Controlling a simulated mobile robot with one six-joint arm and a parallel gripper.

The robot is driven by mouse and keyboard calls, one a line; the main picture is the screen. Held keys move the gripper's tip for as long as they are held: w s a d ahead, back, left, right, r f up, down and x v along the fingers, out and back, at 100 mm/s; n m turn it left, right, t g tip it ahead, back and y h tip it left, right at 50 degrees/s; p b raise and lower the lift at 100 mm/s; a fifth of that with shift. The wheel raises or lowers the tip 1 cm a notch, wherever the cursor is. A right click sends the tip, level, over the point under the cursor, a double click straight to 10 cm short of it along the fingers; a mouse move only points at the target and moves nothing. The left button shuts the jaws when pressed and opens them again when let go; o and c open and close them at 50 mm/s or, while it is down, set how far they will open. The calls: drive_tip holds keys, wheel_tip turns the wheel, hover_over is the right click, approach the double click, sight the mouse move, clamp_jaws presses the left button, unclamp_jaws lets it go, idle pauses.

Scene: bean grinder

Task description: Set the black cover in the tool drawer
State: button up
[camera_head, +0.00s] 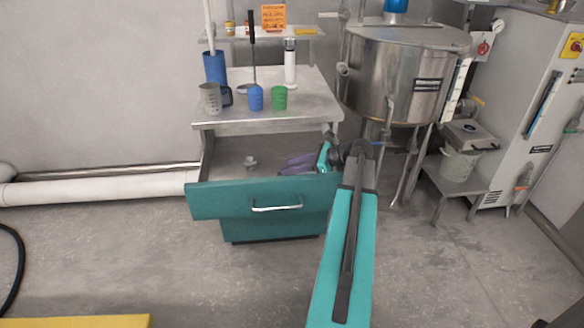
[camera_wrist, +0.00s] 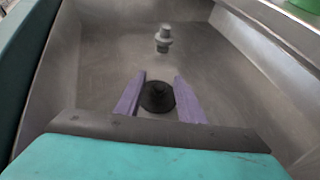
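The tool drawer (camera_head: 262,195) is pulled out, with a teal front and a grey metal inside. My gripper (camera_head: 290,166) reaches into its right side, with purple fingers low in the drawer. In the wrist view, the fingers of my gripper (camera_wrist: 159,80) are spread apart. The black cover (camera_wrist: 157,97), a round dark disc with a raised middle, shows between them, seemingly at the drawer floor. I cannot tell whether the fingers touch its sides. The cover is hidden in the head view.
A small grey metal fitting (camera_head: 250,161) stands in the drawer, also in the wrist view (camera_wrist: 163,39). Above is a metal table (camera_head: 270,112) with a blue cup (camera_head: 256,98), a green cup (camera_head: 279,97) and a steel mug (camera_head: 211,98). A large steel vessel (camera_head: 385,75) stands right.

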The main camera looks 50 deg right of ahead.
drive_tip(key=shift+r+b, duration=0.3)
drive_tip(key=shift+r, duration=0.1)
drive_tip(key=p+v, duration=0.2)
drive_tip(key=v, duration=1)
drive_tip(key=shift+d+r, duration=0.1)
